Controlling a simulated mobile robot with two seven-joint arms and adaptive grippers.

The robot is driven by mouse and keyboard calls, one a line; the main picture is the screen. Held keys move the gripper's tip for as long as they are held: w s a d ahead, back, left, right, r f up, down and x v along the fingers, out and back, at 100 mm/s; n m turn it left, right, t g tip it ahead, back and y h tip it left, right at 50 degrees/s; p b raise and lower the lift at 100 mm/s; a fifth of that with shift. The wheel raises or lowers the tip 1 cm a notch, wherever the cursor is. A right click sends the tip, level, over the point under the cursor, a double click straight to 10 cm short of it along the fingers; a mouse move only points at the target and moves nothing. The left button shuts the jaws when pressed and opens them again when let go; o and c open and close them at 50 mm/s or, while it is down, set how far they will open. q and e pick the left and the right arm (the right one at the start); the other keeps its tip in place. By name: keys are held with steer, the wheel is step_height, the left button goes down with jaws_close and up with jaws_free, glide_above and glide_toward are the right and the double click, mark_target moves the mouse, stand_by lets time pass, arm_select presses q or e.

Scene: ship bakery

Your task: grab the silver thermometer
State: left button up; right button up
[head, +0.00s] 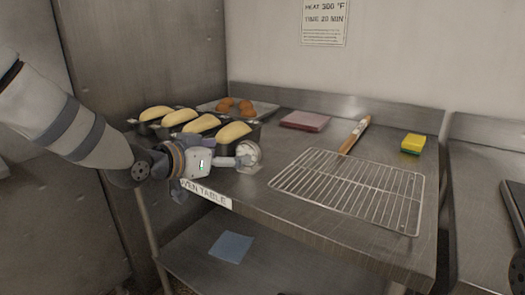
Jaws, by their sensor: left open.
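The silver thermometer (248,153) looks like a small round pale-metal piece on the steel table, near its left front edge and just in front of the loaf pans. My left gripper (236,163) reaches in from the left, low over the table edge. Its jaws are open, and its front end is right at the thermometer, overlapping it in the head view. I cannot tell whether they touch. Part of the thermometer is hidden by the gripper. I cannot make out my right gripper.
The loaf pans (142,129) with pale dough stand behind the gripper, close to it. Behind them is a tray (262,108) with brown rolls. A wire rack (350,190), brush (355,134), pink pad (304,121) and yellow sponge (413,144) lie further right. A blue cloth (231,247) lies below.

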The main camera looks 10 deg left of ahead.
mark_target(247, 153)
arm_select(q)
steer(key=shift+w+d+f+b, duration=0.2)
steer(key=shift+w+f+b, duration=0.05)
steer(key=shift+w+f, duration=0.3)
steer(key=shift+w+d+f+b, duration=0.2)
steer(key=shift+w+f, duration=0.25)
steer(key=shift+w, duration=0.05)
steer(key=x, duration=0.2)
steer(key=b+x, duration=0.1)
steer(key=x, duration=0.4)
steer(key=shift+a+f, duration=0.1)
steer(key=shift+a, duration=0.35)
steer(key=shift+w+d, duration=0.15)
steer(key=shift+w, duration=0.25)
steer(key=shift+r, duration=0.2)
steer(key=c, duration=1.3)
arm_select(e)
steer(key=shift+g, duration=0.6)
steer(key=s+f, duration=0.1)
steer(key=s, duration=0.1)
steer(key=s+f, duration=0.2)
steer(key=shift+s+a, duration=0.15)
steer(key=shift+a, duration=0.05)
